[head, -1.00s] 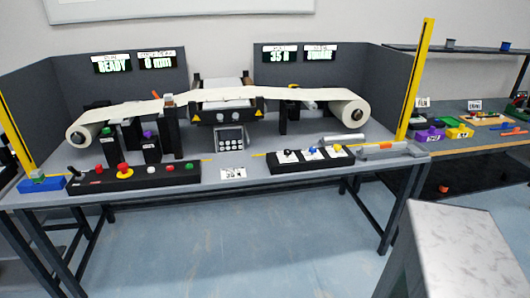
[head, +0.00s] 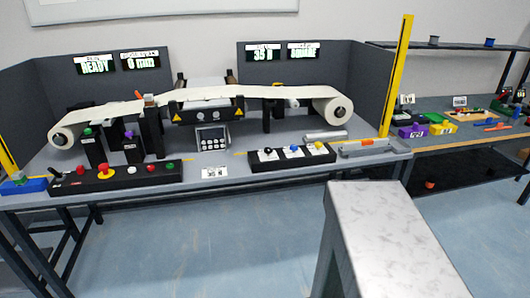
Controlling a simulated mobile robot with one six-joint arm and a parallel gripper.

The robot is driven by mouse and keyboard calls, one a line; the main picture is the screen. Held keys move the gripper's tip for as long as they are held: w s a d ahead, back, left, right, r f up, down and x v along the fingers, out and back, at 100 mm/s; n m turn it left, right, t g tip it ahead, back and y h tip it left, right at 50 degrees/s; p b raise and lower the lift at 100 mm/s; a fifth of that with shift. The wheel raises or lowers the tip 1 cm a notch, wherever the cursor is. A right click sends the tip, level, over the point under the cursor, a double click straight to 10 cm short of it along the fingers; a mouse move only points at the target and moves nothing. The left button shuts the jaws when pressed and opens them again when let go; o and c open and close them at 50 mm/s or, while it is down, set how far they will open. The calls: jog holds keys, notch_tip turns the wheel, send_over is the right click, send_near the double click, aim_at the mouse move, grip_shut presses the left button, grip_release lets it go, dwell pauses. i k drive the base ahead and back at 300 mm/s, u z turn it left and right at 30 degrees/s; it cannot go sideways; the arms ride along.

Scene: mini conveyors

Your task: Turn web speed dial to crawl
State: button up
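The web machine stands on a grey bench (head: 225,178), with a pale web (head: 110,112) running between a left roll (head: 62,138) and a right roll (head: 338,109). The right black control panel (head: 295,163) carries three small knobs on white plates: a dark one (head: 267,151), a blue one (head: 293,148) and a yellow one (head: 318,145). I cannot tell which is the web speed dial, or its setting; the labels are too small. The left black panel (head: 110,180) has a red mushroom button (head: 103,168) and several other buttons. My gripper is not in view.
A grey box-shaped thing with a pale mottled top (head: 385,225) stands close in front at lower right. A side bench (head: 465,138) with parts is at right. A yellow post (head: 396,75) rises at the bench's right end. Floor in front of the bench is clear at lower middle.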

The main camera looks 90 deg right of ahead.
aim_at(267, 150)
jog(key=u, duration=0.3)
jog(key=k, duration=1)
jog(key=z, duration=0.4)
jog(key=i, duration=0.5)
